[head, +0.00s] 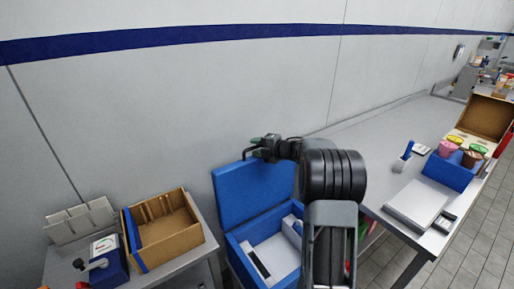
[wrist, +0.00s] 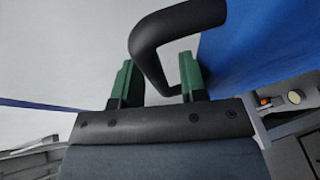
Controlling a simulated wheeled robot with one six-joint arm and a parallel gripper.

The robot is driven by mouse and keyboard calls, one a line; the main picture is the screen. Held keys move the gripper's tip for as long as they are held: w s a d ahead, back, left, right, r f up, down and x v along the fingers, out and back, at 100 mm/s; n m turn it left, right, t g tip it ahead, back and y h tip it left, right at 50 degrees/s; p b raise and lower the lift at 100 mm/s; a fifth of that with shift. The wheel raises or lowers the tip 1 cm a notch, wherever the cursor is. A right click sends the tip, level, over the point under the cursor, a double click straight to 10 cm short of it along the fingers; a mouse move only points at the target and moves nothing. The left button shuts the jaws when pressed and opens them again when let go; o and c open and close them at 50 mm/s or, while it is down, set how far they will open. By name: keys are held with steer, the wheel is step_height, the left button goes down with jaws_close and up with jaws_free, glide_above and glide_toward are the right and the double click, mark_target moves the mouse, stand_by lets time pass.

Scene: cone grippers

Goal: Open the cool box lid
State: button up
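The blue cool box (head: 236,257) stands open below my arm, in the gap between two tables. Its blue lid (head: 240,193) is raised and leans back toward the wall; it fills the upper right of the wrist view (wrist: 262,50). A black curved handle (wrist: 150,42) joins the lid. My gripper (head: 262,148) is at the lid's upper edge. In the wrist view its two green fingers (wrist: 158,78) stand apart, with the handle's bend between them. A gap shows beside the left finger, so the handle does not look clamped.
Pale items and a dark one (head: 259,262) lie inside the box. A left table holds a cardboard box (head: 172,226) and a blue device (head: 103,262). The long right table (head: 375,143) carries a white slab (head: 416,203) and a blue holder with cups (head: 449,171). The wall is close behind.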

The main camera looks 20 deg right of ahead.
steer(key=shift+c, duration=0.4)
jaws_close()
steer(key=shift+f, duration=0.1)
steer(key=shift+n+t+y, duration=0.4)
steer(key=shift+t, duration=0.4)
steer(key=s+b, duration=0.3)
steer(key=s+d+b, duration=0.1)
steer(key=s+b, duration=0.1)
steer(key=b, duration=0.1)
steer(key=shift+s+b, duration=0.4)
